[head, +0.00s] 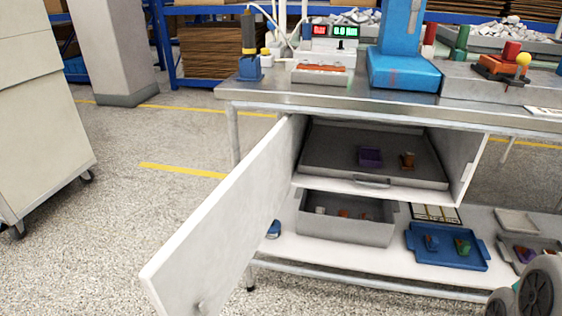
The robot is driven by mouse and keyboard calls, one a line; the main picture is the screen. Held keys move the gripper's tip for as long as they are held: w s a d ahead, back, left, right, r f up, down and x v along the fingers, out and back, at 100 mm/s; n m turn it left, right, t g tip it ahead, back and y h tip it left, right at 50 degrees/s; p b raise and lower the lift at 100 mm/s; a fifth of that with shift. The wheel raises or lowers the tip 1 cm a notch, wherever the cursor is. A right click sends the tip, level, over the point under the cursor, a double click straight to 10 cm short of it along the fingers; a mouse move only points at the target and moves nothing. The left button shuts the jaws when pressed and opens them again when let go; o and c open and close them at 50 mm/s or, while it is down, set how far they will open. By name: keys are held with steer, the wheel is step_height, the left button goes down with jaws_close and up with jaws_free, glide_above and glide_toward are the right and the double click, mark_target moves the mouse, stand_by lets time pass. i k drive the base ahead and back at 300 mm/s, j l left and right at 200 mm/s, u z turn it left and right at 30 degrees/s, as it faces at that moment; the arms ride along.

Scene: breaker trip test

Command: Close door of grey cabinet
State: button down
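The grey cabinet (469,165) is a pale box hanging under the steel workbench. Its door (225,215) stands wide open, hinged at the left side of the opening and reaching toward me at the lower left. A small knob (201,306) shows near the door's free end, at the bottom edge of the view. Inside the cabinet is a dark grey tray (330,150) with a front handle, holding a purple block (370,157) and a small orange-brown part (408,160). My gripper is not in view.
On the shelf below are a grey bin (345,232) and a blue tray (447,260) with small parts. A wheeled pale cabinet (40,120) stands at the left. Floor between it and the door is clear. Dark rounded parts (535,293) show at the bottom right.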

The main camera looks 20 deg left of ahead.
mark_target(206, 258)
steer(key=k+j, duration=0.15)
steer(key=j, duration=0.25)
steer(key=k+j, duration=0.1)
steer(key=j, duration=0.25)
steer(key=k+j, duration=0.15)
steer(key=j, duration=0.25)
steer(key=k+j+z, duration=0.1)
steer(key=j, duration=0.3)
steer(key=k+j, duration=0.2)
steer(key=j, duration=0.15)
steer(key=k+j, duration=0.1)
steer(key=j, duration=0.3)
